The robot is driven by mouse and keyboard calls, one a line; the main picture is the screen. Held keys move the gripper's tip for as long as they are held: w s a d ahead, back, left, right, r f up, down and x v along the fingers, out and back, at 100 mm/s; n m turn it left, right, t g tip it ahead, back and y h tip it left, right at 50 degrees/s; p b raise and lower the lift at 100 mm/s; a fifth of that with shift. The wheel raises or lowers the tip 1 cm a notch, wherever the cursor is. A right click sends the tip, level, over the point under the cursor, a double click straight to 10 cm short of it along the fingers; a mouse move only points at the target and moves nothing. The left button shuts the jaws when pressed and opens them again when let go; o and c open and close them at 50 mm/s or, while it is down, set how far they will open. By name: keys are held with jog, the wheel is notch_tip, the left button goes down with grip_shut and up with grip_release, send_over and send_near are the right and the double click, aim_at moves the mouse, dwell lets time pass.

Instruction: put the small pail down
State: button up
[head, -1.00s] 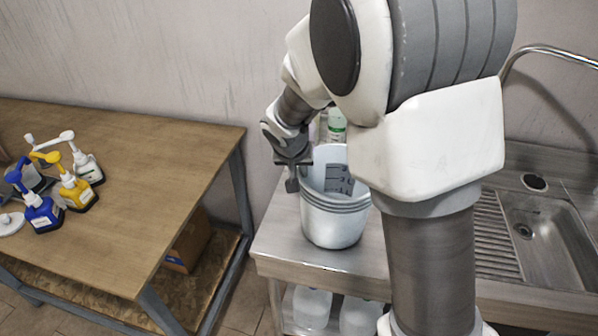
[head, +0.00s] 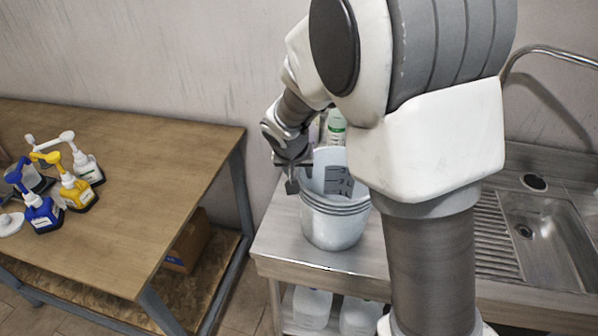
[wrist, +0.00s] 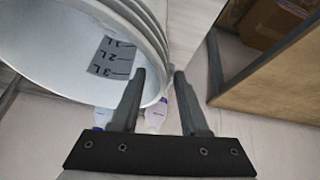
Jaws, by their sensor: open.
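The small white pail (head: 318,165) with a grey litre scale inside sits nested at the top of a stack of similar pails (head: 333,230) on the steel counter. In the wrist view its open mouth and scale (wrist: 112,55) fill the upper left. My gripper (head: 291,186) is at the left side of the rim. In the wrist view my gripper (wrist: 160,75) is open, one finger over the pail's inside and the other outside its wall. Whether either finger touches the wall I cannot tell. My arm hides the stack's right edge.
A green-labelled bottle (head: 336,127) stands behind the stack. The sink (head: 548,235) is at right. A wooden table (head: 130,160) at left holds several pump bottles (head: 75,190). White jugs (head: 312,305) stand below the counter.

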jog(key=v, duration=1.1)
jog(key=s+d+r, duration=0.2)
jog(key=s+d, duration=0.1)
jog(key=s, duration=0.4)
jog(key=s+d+r+n+y, duration=0.1)
jog(key=s+d, duration=0.3)
jog(key=s, duration=0.4)
jog(key=s+d+r, duration=0.2)
jog(key=s+d, duration=0.2)
jog(key=s, duration=0.3)
jog(key=shift+s+r+n+y, duration=0.2)
jog(key=shift+r+n+y, duration=0.1)
jog(key=shift+r+n, duration=0.1)
